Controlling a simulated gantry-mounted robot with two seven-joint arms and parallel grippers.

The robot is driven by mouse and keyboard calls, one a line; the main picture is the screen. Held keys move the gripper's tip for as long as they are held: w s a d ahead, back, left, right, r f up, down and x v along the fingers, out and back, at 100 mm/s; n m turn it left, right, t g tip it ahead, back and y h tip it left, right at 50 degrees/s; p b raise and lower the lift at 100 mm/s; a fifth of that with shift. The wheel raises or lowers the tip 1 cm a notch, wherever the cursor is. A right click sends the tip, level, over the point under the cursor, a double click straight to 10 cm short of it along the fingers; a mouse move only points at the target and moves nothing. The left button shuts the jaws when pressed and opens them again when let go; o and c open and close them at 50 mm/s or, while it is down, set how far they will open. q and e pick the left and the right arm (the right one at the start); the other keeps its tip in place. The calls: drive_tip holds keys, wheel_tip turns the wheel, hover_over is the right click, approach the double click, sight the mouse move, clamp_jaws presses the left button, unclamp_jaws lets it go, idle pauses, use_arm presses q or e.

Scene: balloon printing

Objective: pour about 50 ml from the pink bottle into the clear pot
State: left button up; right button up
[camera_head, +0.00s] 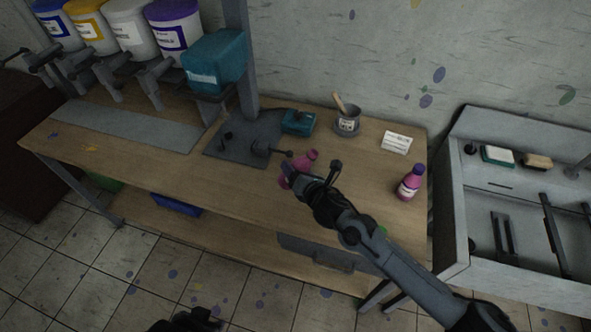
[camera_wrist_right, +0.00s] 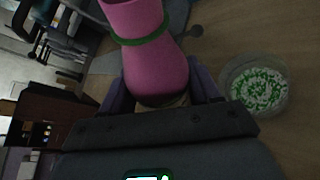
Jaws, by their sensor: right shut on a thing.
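The pink bottle (camera_head: 305,161) is between the fingers of my right gripper (camera_head: 312,168), which is shut on it over the front middle of the bench.
A pink bottle with a purple cap (camera_head: 410,183) stands at the bench's right end. A grey cup with a stick (camera_head: 347,121), a white card (camera_head: 396,143) and a teal box (camera_head: 298,122) are at the back. A grey sink (camera_head: 455,210) is right of the bench.

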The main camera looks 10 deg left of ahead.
sight(307, 167)
drive_tip(key=shift+w+d+r+n+h, duration=0.3)
drive_tip(key=shift+d+n+h, duration=0.25)
drive_tip(key=shift+n, duration=0.25)
drive_tip(key=shift+d+f+n+h, duration=0.1)
drive_tip(key=shift+d+n+h, duration=0.15)
drive_tip(key=shift+d+n, duration=0.05)
drive_tip(key=shift+w+d+r+n+t+p, duration=0.25)
drive_tip(key=shift+d+r+n+t+p, duration=0.1)
drive_tip(key=shift+d+n, duration=0.15)
drive_tip(key=shift+w+d+r+n+h, duration=0.15)
drive_tip(key=shift+d+r+n+h, duration=0.05)
drive_tip(key=shift+d+n+h, duration=0.25)
drive_tip(key=shift+w+d+r+n+h, duration=0.1)
drive_tip(key=shift+d+r+n+h, duration=0.05)
drive_tip(key=shift+d+n+h, duration=0.3)
